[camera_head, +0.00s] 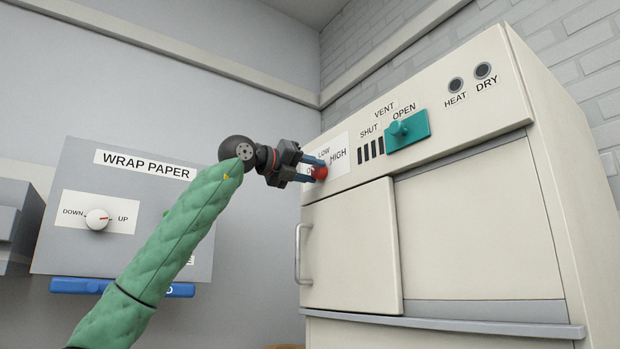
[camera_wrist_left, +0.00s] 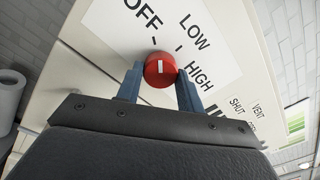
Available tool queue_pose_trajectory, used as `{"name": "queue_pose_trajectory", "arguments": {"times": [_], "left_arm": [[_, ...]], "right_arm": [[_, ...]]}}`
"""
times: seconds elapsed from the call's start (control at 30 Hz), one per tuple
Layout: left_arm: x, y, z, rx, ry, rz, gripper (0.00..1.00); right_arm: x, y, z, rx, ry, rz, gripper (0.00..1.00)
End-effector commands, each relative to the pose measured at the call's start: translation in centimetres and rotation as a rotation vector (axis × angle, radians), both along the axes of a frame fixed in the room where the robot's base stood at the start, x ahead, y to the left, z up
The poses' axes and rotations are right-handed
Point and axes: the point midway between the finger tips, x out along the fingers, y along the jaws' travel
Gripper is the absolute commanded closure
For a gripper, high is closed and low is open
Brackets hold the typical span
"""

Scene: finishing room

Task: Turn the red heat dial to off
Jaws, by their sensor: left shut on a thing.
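The red heat dial (camera_wrist_left: 158,70) sits on a white label plate with OFF, LOW and HIGH on the cream cabinet front. In the head view the dial (camera_head: 320,172) is partly covered by my left gripper (camera_head: 314,170). My left gripper is shut on the dial, and in the left wrist view its blue fingers (camera_wrist_left: 160,86) stand on either side of it. The dial's white mark points up in that view, between the OFF and LOW ticks and nearer the OFF tick. My right gripper is not in view.
The cabinet (camera_head: 470,130) also has a teal vent slider (camera_head: 407,131) near OPEN and two dark round lamps (camera_head: 470,78) marked HEAT and DRY. A handled sliding door (camera_head: 350,245) is below. A wrap paper unit (camera_head: 120,240) with a white dial (camera_head: 97,219) hangs at left.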

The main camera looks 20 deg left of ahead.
Motion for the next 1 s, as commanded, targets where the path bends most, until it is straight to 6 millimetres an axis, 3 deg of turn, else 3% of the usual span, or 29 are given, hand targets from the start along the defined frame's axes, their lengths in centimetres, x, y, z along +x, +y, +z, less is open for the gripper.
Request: {"name": "queue_pose_trajectory", "arguments": {"times": [0.17, 0.6, 1.0], "left_arm": [[0.0, 0.0, 0.0, -0.050, 0.035, 0.001, 0.85], [-0.1, 0.1, 0.1, -0.146, 0.110, 0.002, 0.85], [-0.1, 0.1, 0.3, -0.164, 0.123, 0.002, 0.85]], "right_arm": [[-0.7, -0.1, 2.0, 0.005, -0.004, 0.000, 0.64], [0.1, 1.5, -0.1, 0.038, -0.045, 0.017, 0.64], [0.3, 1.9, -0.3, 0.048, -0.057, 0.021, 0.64]]}}
